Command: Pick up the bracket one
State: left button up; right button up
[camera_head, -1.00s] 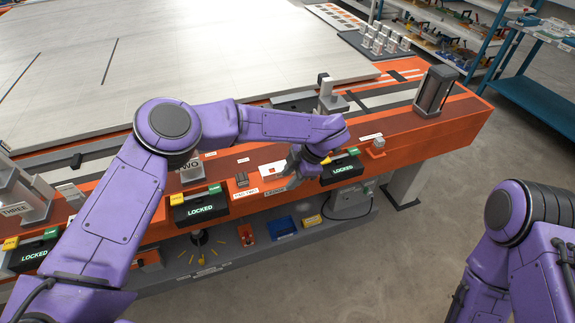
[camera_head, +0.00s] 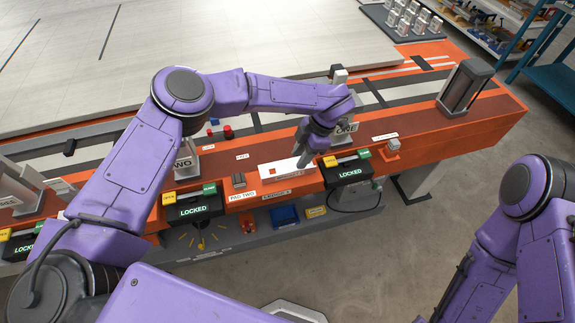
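Bracket one is a light grey upright piece with a plate marked ONE (camera_head: 347,128). It stands on the orange bench right of centre, its upper part partly hidden by my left wrist. My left gripper (camera_head: 303,150) points down just left of and in front of the bracket, over a white label strip. The gap between its fingers is not clear, and I see nothing held in it. My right gripper is out of view; only part of my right arm shows at the lower right.
A grey bracket marked TWO (camera_head: 184,160) stands to the left. A dark upright block (camera_head: 467,88) stands at the right end. A large pale panel (camera_head: 230,55) lies behind.

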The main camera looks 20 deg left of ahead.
aim_at(292, 172)
pick_arm(q)
jog(key=p+x, duration=0.2)
jog(key=x, duration=0.1)
jog(key=p+x, duration=0.1)
jog(key=x, duration=0.1)
jog(key=shift+s+a+r, duration=0.1)
jog(key=shift+s+a, duration=0.05)
jog(key=shift+s, duration=0.2)
jog(key=shift+s+a+f, duration=0.1)
jog(key=shift+f, duration=0.2)
jog(key=shift+s, duration=0.1)
jog(key=shift+f, duration=0.25)
grip_shut()
